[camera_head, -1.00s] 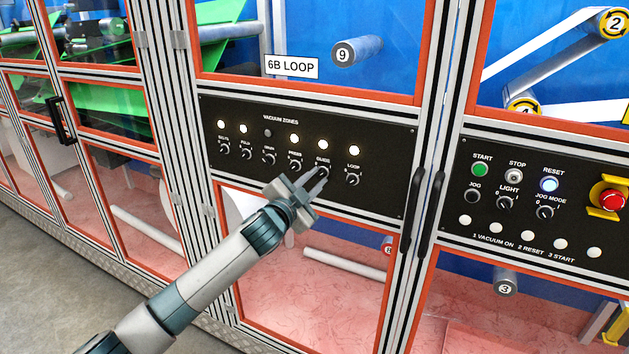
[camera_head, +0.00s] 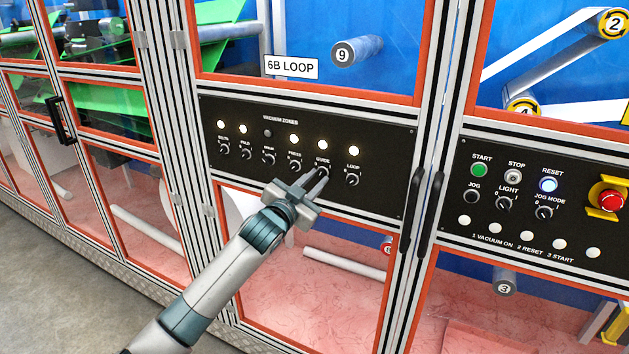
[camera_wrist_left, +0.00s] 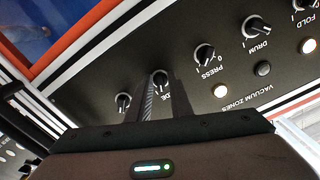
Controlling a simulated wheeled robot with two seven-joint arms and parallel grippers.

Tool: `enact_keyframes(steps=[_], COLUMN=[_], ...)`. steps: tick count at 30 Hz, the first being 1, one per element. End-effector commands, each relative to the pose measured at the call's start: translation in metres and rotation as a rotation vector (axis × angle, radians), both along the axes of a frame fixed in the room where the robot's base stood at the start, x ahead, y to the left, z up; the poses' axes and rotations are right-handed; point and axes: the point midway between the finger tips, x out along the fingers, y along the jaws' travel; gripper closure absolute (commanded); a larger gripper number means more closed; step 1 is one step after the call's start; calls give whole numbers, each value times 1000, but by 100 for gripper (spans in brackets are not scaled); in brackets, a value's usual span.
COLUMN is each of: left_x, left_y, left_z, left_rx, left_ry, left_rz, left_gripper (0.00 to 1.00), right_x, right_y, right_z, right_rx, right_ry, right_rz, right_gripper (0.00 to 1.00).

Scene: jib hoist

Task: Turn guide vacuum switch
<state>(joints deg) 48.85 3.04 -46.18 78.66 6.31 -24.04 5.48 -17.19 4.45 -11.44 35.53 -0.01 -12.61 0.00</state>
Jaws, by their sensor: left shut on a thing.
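The guide vacuum switch (camera_head: 323,168) is a small black rotary knob, second from the right in the row on the black vacuum zones panel (camera_head: 385,150). The lamp (camera_head: 323,145) above it is lit. My left gripper (camera_head: 318,180) reaches up to it from below and is shut on the knob. In the left wrist view the guide knob (camera_wrist_left: 160,78) shows at the tips of the fingers (camera_wrist_left: 165,95), which hide part of its label. The knob's exact angle is hard to tell. My right gripper is not in view.
The loop switch (camera_head: 353,178) is close on the right and the press switch (camera_head: 295,165) on the left. The drum lamp (camera_head: 268,132) is dark; the other zone lamps are lit. A black door handle (camera_head: 411,215) and a start/stop panel (camera_head: 530,260) are to the right.

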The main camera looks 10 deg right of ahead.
Motion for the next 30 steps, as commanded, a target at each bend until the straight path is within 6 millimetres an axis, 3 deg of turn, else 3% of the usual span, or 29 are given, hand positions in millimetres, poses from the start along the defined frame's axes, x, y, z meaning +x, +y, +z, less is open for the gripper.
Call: enact_keyframes(steps=[30], left_x=[-3], left_y=[-5], left_z=[0], left_rx=[-776], left_ry=[567], left_rz=[1], left_gripper=[100], right_x=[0], right_y=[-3], right_z=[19], right_rx=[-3], right_ry=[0], right_rz=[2], right_gripper=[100])
